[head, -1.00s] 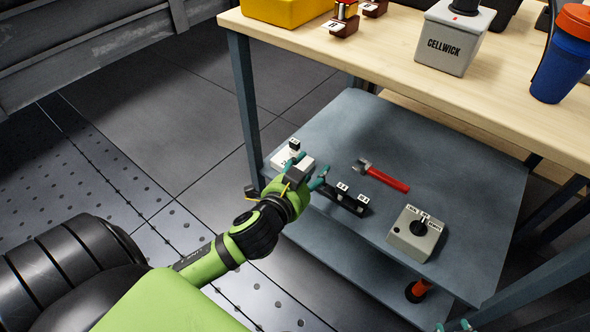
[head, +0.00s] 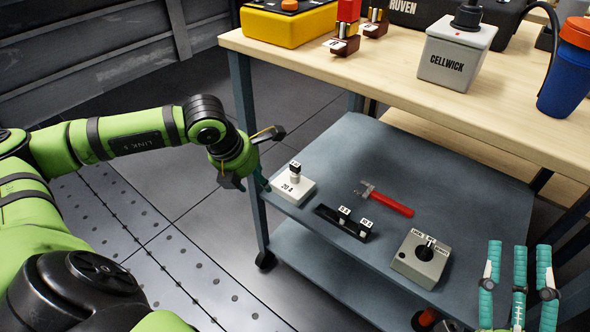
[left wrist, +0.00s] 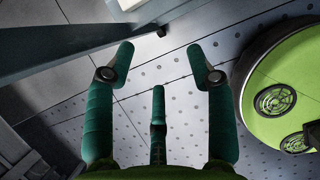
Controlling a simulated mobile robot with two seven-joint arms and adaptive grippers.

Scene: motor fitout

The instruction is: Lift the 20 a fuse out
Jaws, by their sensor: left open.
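My left gripper (head: 264,179) is beside the shelf's left edge, left of the block and apart from the fuse. The left wrist view shows its teal fingers (left wrist: 158,62) spread, with only floor between them. My right gripper (head: 518,262) is at the lower right of the head view, fingers apart and empty.
A black strip (head: 325,212) holds two labelled white fuses, its left end bare. A red-handled tool (head: 390,203) and a grey rotary switch box (head: 420,259) lie on the grey shelf (head: 400,160). The wooden tabletop (head: 400,65) overhangs behind; a table leg (head: 250,150) stands near my left gripper.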

